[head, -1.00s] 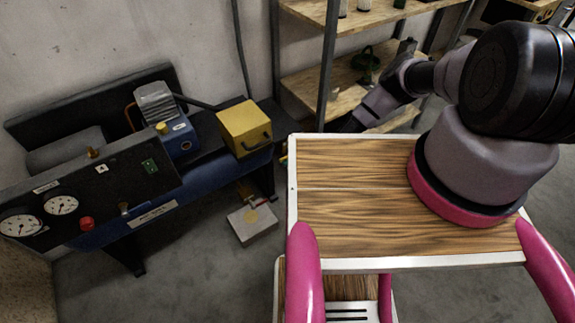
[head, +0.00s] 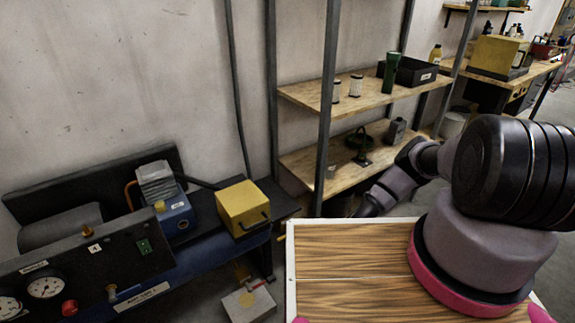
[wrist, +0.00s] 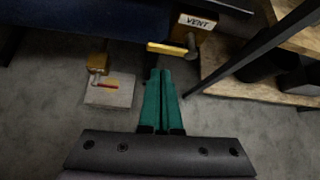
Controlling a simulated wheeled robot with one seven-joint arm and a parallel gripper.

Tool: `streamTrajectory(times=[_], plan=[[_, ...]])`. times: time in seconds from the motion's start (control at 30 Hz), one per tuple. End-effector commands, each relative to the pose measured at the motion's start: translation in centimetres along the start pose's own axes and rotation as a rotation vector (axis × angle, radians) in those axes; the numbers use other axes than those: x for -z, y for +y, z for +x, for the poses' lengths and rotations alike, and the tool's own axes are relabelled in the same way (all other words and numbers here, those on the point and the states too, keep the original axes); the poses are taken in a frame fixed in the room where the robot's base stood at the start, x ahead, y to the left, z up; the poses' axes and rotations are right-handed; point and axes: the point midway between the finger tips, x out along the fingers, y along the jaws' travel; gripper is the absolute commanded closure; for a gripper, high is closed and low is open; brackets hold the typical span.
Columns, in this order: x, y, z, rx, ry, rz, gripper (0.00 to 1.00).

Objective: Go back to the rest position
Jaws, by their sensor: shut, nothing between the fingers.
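My gripper (wrist: 160,75) shows in the wrist view as two green fingers lying side by side, shut with nothing between them. It points out over the grey floor, below the edge of the blue bench. In the head view my arm reaches away from the wooden-topped base toward the shelves, and the gripper itself is hidden behind the arm and the base top.
A blue bench (head: 190,268) with gauges and a yellow box (head: 243,207) stands at the left. A metal shelf unit (head: 300,95) stands behind the arm. A grey block (head: 249,301) sits on the floor; it also shows in the wrist view (wrist: 108,90). Some floor is bare.

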Motion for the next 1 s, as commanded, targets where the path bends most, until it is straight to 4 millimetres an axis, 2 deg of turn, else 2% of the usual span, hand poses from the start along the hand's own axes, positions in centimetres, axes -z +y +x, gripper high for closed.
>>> streamTrajectory(times=[0.17, 0.37, 0.53, 0.77, 1.0], plan=[[-2.9, -3.7, 0.5, -0.026, 0.003, -0.140, 1.00], [-8.4, -10.4, 0.1, -0.077, 0.032, -0.429, 1.00], [-13.6, -15.7, -1.6, -0.113, 0.071, -0.670, 1.00], [-20.8, -22.1, -5.9, -0.147, 0.138, -0.976, 1.00], [-28.4, -27.3, -12.7, -0.172, 0.221, -1.259, 1.00]])
